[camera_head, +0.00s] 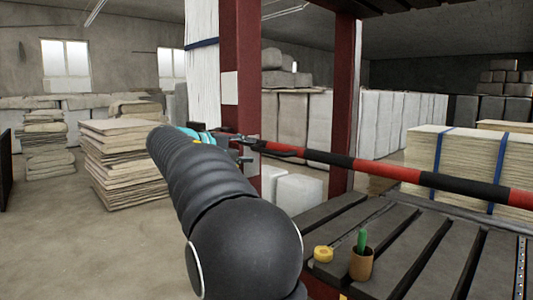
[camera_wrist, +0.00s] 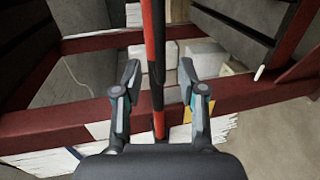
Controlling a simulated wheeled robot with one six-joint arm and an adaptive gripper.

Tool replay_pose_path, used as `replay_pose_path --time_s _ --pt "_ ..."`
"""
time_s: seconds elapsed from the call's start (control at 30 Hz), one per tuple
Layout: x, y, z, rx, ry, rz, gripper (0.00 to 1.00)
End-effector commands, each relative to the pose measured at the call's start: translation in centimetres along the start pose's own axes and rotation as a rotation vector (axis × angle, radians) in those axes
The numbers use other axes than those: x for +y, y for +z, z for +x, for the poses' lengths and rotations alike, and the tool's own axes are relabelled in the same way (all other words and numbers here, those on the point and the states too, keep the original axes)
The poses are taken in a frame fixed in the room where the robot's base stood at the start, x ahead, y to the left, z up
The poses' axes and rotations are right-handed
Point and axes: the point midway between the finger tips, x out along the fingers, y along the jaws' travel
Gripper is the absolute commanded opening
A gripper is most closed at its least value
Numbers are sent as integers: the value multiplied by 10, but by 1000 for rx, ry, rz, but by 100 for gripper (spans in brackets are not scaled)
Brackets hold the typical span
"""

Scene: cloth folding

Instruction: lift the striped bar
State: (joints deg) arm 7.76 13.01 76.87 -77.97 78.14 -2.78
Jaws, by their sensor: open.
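The striped bar (camera_head: 400,173) is red and black and runs from near the red post out to the right edge in the head view. My gripper (camera_head: 246,150) is at the bar's left end in that view, in front of the post. In the wrist view the bar (camera_wrist: 153,50) runs lengthwise between the two fingers of my gripper (camera_wrist: 160,76). The fingers are open, with a visible gap on each side of the bar. Its near end shows just ahead of the gripper's body. How deep the bar sits between the fingers is hard to tell.
A red post (camera_head: 248,100) stands close behind my gripper. Cloth stacks (camera_head: 120,165) stand left. Open floor (camera_head: 80,245) lies at left.

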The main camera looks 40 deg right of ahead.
Motion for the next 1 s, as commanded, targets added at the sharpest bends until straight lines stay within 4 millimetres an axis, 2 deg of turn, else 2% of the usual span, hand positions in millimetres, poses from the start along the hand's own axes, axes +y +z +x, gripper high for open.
replay_pose_path --time_s 0.2,0.4,0.6,0.87,0.9,1.0 --pt "0 0 42 -3 -1 1 41" --pt "0 0 68 -1 -1 1 41" --pt "0 0 80 2 -1 0 41" --pt "0 0 81 2 -1 0 41" --pt "0 0 81 2 -1 0 38" --pt "0 0 81 2 -1 0 14"
